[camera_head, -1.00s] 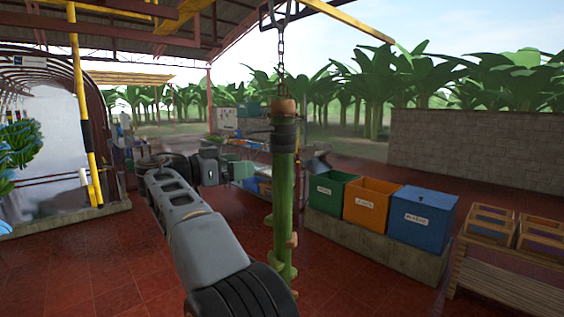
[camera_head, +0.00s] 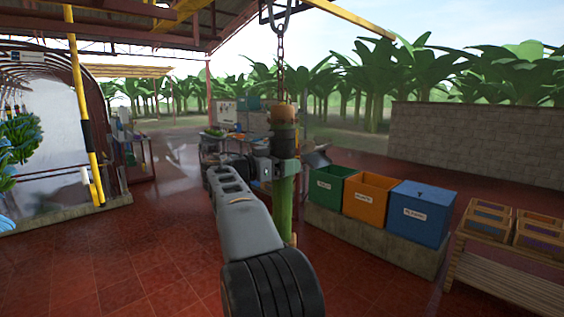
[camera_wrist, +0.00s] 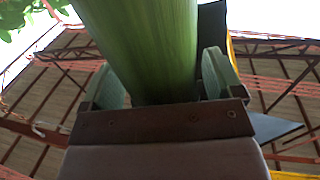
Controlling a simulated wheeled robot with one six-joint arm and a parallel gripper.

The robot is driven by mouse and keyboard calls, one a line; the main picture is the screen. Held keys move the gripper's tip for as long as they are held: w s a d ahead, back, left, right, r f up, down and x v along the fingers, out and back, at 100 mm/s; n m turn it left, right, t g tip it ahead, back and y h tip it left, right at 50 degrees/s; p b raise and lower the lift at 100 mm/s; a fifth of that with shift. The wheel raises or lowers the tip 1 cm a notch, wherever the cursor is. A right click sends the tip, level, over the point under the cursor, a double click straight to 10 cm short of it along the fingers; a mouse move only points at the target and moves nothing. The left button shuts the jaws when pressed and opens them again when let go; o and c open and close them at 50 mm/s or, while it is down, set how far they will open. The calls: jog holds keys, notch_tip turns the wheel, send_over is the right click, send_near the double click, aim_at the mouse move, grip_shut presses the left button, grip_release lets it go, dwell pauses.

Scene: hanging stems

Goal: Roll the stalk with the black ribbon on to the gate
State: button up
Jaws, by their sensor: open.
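A thick green stalk (camera_head: 283,212) hangs upright from a chain (camera_head: 281,60), with a brown cut top and a dark band, the black ribbon (camera_head: 284,141), just below it. My gripper (camera_head: 284,168) is at the stalk a little below the ribbon. In the wrist view the stalk (camera_wrist: 150,40) runs between the two green-padded fingers (camera_wrist: 163,85); the jaws are open around it. Contact with the pads is hard to tell. My arm hides part of the lower stalk. An arched frame (camera_head: 85,100) stands at the left; I cannot tell whether it is the gate.
Green (camera_head: 325,187), orange (camera_head: 368,197) and blue (camera_head: 420,214) bins stand on a low ledge at the right, beside a wooden rack (camera_head: 510,270). The red floor is clear at front left.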

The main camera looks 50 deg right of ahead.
jog(key=shift+c, duration=0.4)
jog(key=c, duration=1.2)
